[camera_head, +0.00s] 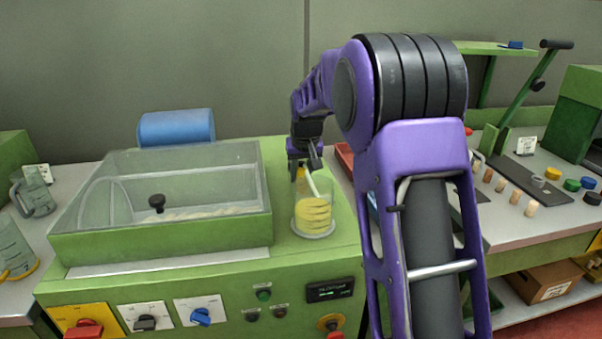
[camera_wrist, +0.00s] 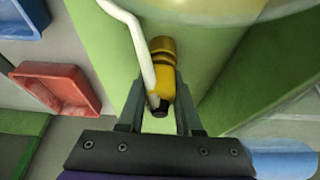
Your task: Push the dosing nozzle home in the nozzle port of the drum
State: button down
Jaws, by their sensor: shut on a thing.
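My gripper (camera_head: 304,158) is above the green machine top, just behind a clear beaker (camera_head: 313,224) with yellow contents. In the wrist view my gripper (camera_wrist: 160,88) is shut on the dosing nozzle (camera_wrist: 162,60), a yellow cylinder with a ringed end and a dark tip. A little yellow of the nozzle (camera_head: 300,174) shows below the fingers in the head view. A white bent tube (camera_wrist: 142,45) runs alongside the nozzle; it also shows going down to the beaker (camera_head: 312,183). The drum (camera_head: 105,205) appears as a pale round form under the clear cover. I cannot make out its nozzle port.
The clear cover (camera_head: 185,175) with a black knob (camera_head: 156,202) fills the machine's left side. A blue cylinder (camera_head: 176,128) lies behind it. A red tray (camera_wrist: 60,88) sits beside the machine. Several corks and coloured caps (camera_head: 571,185) stand on the right bench.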

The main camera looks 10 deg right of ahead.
jog(key=shift+f, duration=0.1)
jog(key=c, duration=0.5)
grip_release()
jog(key=p+v, duration=0.2)
jog(key=v, duration=1.5)
jog(key=shift+s+r, duration=0.15)
jog(key=shift+r, duration=0.05)
jog(key=shift+p, duration=0.3)
